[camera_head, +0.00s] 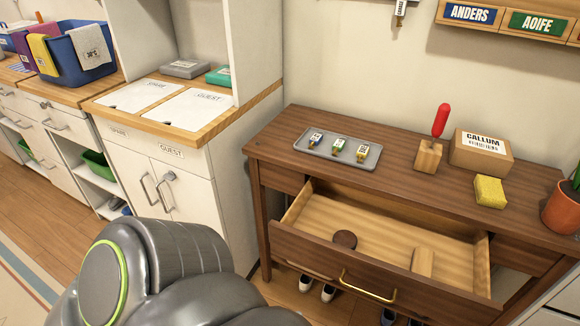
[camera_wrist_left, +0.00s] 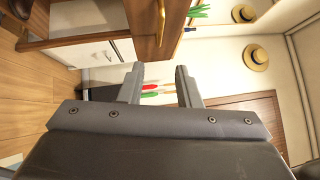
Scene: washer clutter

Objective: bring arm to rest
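My left arm (camera_head: 160,275) shows at the bottom of the head view, in front of the cabinet and the wooden desk. Its gripper is outside that view. In the left wrist view my left gripper (camera_wrist_left: 160,84) has its two fingers apart, with nothing between them. A wooden furniture edge with a brass handle (camera_wrist_left: 161,22) is just beyond the fingers there. My right gripper is in neither view.
The desk's drawer (camera_head: 385,240) stands open, with a dark round object (camera_head: 345,239) and a wooden block (camera_head: 422,262) inside. A grey tray of tags (camera_head: 338,149), a cardboard box (camera_head: 481,152) and a yellow sponge (camera_head: 490,192) are on the desktop. Shoes (camera_head: 328,293) are below.

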